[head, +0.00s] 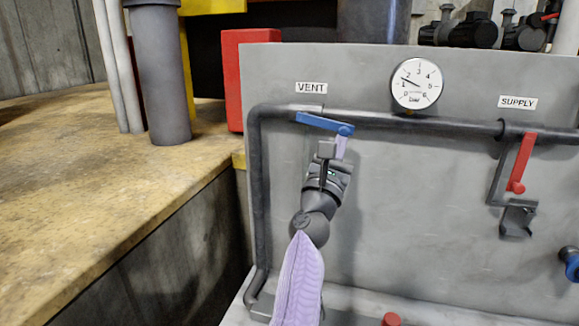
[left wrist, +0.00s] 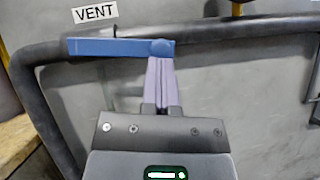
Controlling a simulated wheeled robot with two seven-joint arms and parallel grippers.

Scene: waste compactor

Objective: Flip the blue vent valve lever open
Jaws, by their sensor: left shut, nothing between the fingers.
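My right gripper is not in view.
A red lever (head: 522,163) hangs down under the SUPPLY label (head: 517,102) at right. A round gauge (head: 416,84) sits above the pipe. The grey panel (head: 420,180) between the levers is mostly bare. A dark pipe (head: 256,190) runs down left of my arm.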

